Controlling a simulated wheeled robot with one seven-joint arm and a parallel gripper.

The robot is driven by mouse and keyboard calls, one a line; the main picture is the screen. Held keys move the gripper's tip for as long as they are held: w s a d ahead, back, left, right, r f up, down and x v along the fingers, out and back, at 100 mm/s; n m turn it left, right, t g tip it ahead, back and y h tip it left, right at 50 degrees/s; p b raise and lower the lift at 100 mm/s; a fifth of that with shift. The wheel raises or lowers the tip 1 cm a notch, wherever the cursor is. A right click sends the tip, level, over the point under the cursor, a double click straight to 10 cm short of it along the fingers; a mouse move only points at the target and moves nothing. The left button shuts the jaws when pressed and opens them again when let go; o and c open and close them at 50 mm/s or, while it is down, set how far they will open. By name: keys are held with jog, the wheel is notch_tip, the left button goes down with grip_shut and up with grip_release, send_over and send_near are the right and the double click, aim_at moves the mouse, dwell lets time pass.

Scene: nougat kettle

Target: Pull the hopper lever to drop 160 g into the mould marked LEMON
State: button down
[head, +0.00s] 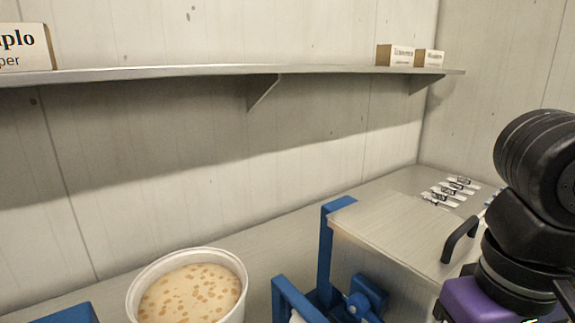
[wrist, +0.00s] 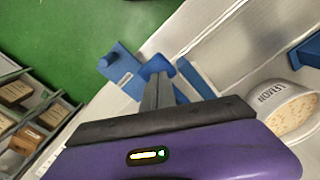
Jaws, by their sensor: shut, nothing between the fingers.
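My gripper (wrist: 158,92) is shut and empty in the wrist view. Its grey fingers point at blue parts (wrist: 118,64) and overlap one blue piece in the picture; I cannot tell if they touch it. In the head view its purple body (head: 490,300) is at the lower right, fingers out of sight. A blue frame (head: 326,250) with a blue knob stands at the bottom middle. I cannot tell which blue part is the hopper lever. No marking LEMON is readable, and I cannot make out the mould.
A white tub (head: 245,290) of pale, speckled mix stands left of the blue frame; it also shows in the wrist view (wrist: 268,92). A metal box (head: 385,235) with a black handle (head: 459,240) is to the right. A divided tray (wrist: 50,98) holds brown blocks. A shelf (head: 180,70) runs above.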

jog(key=shift+r, duration=0.1)
notch_tip(320, 180, up, 10)
jog(key=p, duration=0.5)
dwell(0.4)
dwell(0.5)
